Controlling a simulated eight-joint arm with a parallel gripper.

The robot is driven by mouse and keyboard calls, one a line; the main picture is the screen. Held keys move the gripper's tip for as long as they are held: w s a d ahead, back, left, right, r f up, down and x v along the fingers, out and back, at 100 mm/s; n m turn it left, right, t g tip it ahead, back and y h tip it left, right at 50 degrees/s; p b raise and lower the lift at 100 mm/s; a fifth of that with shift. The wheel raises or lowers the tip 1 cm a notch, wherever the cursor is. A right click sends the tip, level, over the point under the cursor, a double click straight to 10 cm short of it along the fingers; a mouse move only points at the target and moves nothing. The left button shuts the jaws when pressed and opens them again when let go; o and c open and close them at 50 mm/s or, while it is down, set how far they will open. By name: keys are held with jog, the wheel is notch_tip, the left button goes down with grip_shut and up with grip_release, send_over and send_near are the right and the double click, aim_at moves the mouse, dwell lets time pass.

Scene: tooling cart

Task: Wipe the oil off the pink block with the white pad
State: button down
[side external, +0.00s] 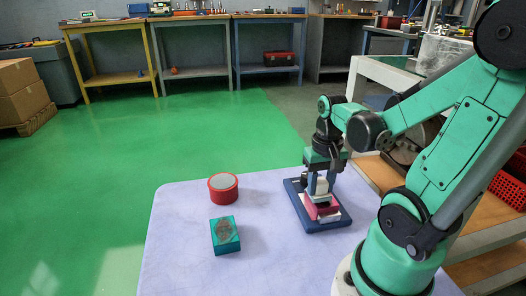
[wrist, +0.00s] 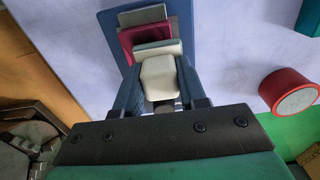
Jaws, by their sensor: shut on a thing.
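The white pad (side external: 321,187) is between the blue fingers of my gripper (side external: 320,182), above the blue base at the right of the table. In the wrist view my gripper (wrist: 158,88) is shut on the pad's pale grip (wrist: 159,76). The pink block (side external: 309,209) is low under the pad, over the blue base (side external: 325,226). It also shows in the wrist view (wrist: 126,40), just beyond the pad. The pad and fingers partly cover it, so I cannot tell whether pad and block touch. I see no oil on its visible part.
A teal block (side external: 217,243) with a brown stain on its top stands at the table's front middle. A red round container (side external: 222,195) with a grey top stands behind it. The lavender table (side external: 182,222) is clear around them. A shelved cart stands at the right.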

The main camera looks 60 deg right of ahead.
jog(key=shift+s+d+f, duration=0.2)
jog(key=shift+s+d, duration=0.1)
jog(key=shift+d, duration=0.05)
jog(key=shift+s+d+r, duration=0.1)
jog(key=shift+s+d, duration=0.15)
jog(key=shift+s, duration=0.05)
jog(key=shift+s+d, duration=0.5)
jog(key=shift+d, duration=0.05)
notch_tip(320, 180, up, 8)
jog(key=shift+f, duration=0.2)
jog(key=shift+w+a, duration=0.1)
jog(key=w+r, duration=0.4)
jog(key=w, duration=0.3)
send_over(260, 192)
notch_tip(260, 192, down, 12)
jog(key=shift+f, duration=2.35)
